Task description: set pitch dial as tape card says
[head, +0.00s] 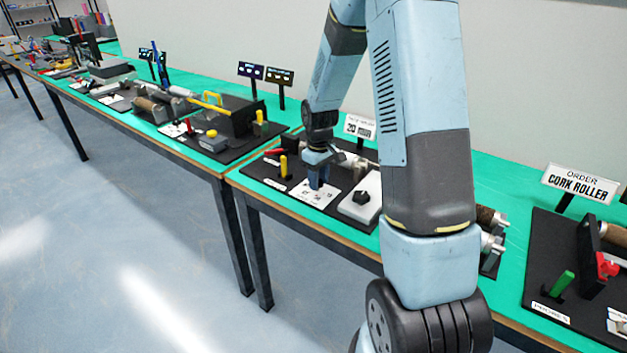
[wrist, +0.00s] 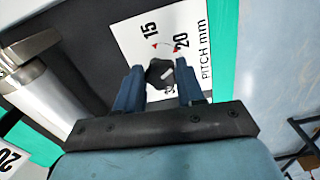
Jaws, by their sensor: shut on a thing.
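The pitch dial is a black knob (wrist: 160,73) with a white pointer line, on a white plate (wrist: 196,22) marked "15", "20" and "PITCH mm" in the wrist view. Red marks sit by the numbers; lower numbers are hidden. My gripper (wrist: 161,85) has its blue fingers on either side of the knob and is shut on it. In the head view my gripper (head: 318,182) points down over the white plate (head: 306,197). The tape card (head: 360,126) stands behind it and reads "20", with smaller text I cannot read. Part of it shows in the wrist view (wrist: 10,160).
A white box with a black knob (head: 361,198) stands right of the plate. A yellow lever (head: 284,166) and a red handle (head: 275,151) are to its left. A metal roller (wrist: 48,98) lies close by. Another station has an "ORDER CORK ROLLER" sign (head: 581,184).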

